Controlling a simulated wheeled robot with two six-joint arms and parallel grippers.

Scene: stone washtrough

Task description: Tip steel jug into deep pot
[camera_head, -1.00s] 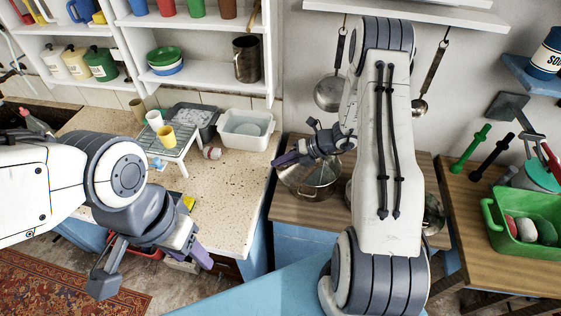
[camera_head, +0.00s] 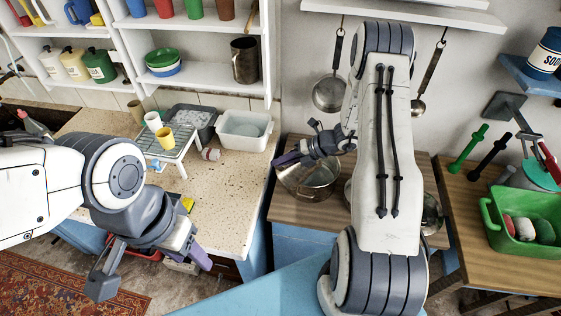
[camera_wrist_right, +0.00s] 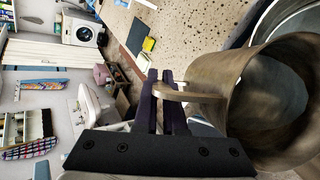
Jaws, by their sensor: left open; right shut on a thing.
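My right gripper (camera_head: 292,158) is shut on the handle of the steel jug (camera_wrist_right: 225,95), as the right wrist view shows between the purple fingers (camera_wrist_right: 160,100). The jug is brownish metal, and its open mouth faces right in that view. Whether anything is in it I cannot tell. The deep pot (camera_head: 322,190) is shiny steel and stands on the wooden counter just below the right gripper in the head view. A metal rim, probably the pot's, shows beyond the jug in the wrist view. In the head view I cannot clearly separate jug from pot. My left gripper (camera_head: 152,274) is open and empty, low at left.
Another dark metal jug (camera_head: 245,60) stands on the white shelf. A small rack with cups (camera_head: 172,145) and a white basin (camera_head: 244,130) stand on the speckled counter. A green tub (camera_head: 515,235) sits at right. Pans (camera_head: 328,95) hang on the wall behind my right arm.

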